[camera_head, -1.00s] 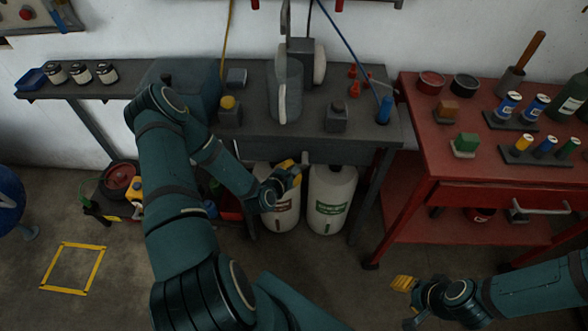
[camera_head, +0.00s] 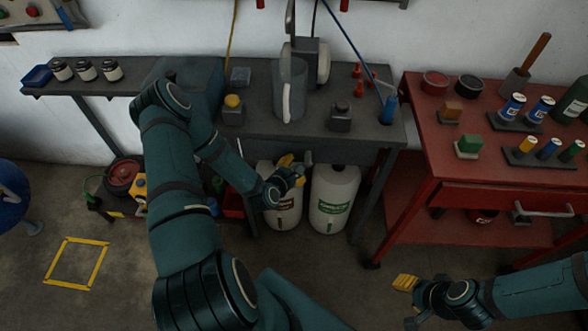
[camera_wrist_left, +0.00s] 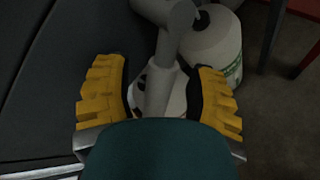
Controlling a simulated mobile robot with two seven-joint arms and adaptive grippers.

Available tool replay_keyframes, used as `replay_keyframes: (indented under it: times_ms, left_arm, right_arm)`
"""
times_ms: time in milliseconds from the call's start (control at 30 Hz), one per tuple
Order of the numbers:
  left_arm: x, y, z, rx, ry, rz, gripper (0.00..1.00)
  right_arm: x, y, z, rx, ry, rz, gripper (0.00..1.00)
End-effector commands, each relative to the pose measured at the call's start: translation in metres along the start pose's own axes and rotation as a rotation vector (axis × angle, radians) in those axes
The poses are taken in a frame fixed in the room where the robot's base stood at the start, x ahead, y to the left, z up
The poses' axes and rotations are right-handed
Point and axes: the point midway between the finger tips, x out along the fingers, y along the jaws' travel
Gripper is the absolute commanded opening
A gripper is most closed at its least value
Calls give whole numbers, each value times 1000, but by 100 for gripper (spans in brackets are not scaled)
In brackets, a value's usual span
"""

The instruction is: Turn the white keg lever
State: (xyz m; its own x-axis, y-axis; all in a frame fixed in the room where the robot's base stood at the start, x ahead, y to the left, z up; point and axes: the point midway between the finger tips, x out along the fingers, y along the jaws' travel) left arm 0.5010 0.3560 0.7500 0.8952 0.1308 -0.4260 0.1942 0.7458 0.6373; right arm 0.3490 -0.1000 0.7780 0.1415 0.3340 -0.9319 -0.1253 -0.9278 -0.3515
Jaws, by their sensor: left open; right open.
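Two white kegs stand side by side under the grey bench: the left keg (camera_head: 285,212) has a dark reddish label, and the right keg (camera_head: 332,200) has a green label. The right keg also shows in the left wrist view (camera_wrist_left: 216,45). My left gripper (camera_head: 293,170) is open at the top of the left keg, in front of the bench. In the left wrist view, a pale grey lever (camera_wrist_left: 160,88) with a rounded end lies between its yellow fingers, apparently untouched. The left keg's top is partly hidden by my gripper. My right gripper (camera_head: 405,284) is open and empty over the floor.
A red workbench (camera_head: 425,150) stands to the right. A red bin (camera_head: 233,205) is left of the kegs. The floor in front is clear.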

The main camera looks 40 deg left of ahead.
Motion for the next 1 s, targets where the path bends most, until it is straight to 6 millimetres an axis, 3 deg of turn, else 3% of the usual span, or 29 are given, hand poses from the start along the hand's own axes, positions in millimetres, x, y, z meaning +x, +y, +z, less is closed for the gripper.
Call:
replay_keyframes:
  times_ms: [267,700,1000]
  left_arm:
    - [-22,0,-1,-1,2,-1,56]
    - [-104,0,-1,-1,2,-1,56]
    - [-121,0,0,0,0,0,56]
  right_arm:
    - [0,0,0,0,0,0,47]
    - [0,0,0,0,0,0,47]
    - [0,0,0,0,0,0,47]
